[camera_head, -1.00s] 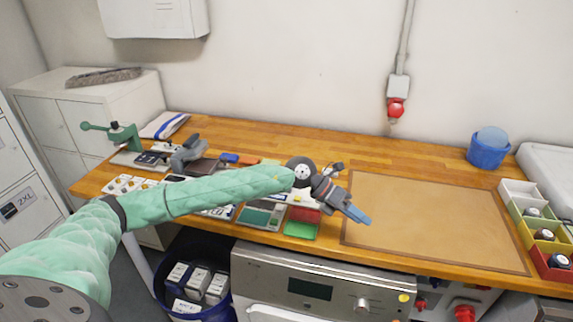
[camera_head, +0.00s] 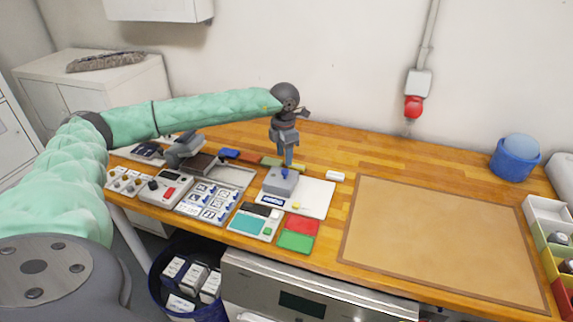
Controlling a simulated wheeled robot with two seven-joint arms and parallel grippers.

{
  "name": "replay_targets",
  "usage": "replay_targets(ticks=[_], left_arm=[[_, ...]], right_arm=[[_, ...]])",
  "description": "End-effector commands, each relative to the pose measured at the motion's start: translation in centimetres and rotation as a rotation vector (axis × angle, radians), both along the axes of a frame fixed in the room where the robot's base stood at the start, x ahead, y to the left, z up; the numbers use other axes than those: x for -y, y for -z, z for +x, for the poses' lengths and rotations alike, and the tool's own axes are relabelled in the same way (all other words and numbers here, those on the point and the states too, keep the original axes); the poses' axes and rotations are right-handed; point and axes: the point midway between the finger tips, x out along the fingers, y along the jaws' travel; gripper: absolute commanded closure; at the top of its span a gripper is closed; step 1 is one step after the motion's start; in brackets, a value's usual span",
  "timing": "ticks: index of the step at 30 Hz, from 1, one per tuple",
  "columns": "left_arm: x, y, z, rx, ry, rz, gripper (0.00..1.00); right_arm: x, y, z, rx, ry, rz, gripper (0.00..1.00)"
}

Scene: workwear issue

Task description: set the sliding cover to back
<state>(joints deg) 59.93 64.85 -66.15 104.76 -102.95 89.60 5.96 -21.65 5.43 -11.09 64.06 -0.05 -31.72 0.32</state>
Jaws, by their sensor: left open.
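A white board (camera_head: 316,196) lies on the wooden bench, with a grey block (camera_head: 278,184) with a blue knob at its left side. The grey block looks like the sliding cover, but I cannot tell this for sure. A dark blue and white label and a small yellow piece show at the board's front. My left gripper (camera_head: 288,163) points down just above the blue knob, its fingers open. I cannot tell whether they touch the knob, because the fingers hide part of it. My right gripper is out of view.
A keypad-like panel (camera_head: 207,202), a grey control box (camera_head: 165,188) and a teal-screened device (camera_head: 251,222) stand close on the left. Red (camera_head: 302,225) and green (camera_head: 295,241) pads lie in front. A tan mat (camera_head: 440,240) lies clear on the right.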

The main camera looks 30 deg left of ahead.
Motion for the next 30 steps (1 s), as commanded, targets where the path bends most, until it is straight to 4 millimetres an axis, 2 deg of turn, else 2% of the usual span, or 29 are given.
replay_targets(ticks=[1, 2, 12, 18, 25, 26, 30], left_arm=[[0.1, 0.3, -0.1, -0.003, 0.001, -0.001, 0.53], [0.1, 0.7, -0.1, -0.003, 0.001, -0.001, 0.53], [0.1, 4.9, 0.0, -0.002, 0.002, -0.001, 0.53], [0.1, 5.9, 0.0, 0.000, 0.001, -0.002, 0.53], [0.1, 6.0, 0.0, 0.000, 0.001, -0.002, 0.53], [0.1, 6.0, 0.0, 0.000, 0.001, -0.002, 0.55], [0.1, 6.0, 0.0, 0.000, 0.001, -0.002, 0.83]], right_arm=[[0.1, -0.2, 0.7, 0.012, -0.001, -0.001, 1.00], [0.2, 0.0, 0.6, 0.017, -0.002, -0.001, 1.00], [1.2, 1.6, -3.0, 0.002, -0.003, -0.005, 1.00], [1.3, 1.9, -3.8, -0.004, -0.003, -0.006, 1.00], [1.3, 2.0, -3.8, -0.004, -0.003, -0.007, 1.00], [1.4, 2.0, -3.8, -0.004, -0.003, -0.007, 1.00], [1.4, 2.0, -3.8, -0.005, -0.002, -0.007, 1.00]])
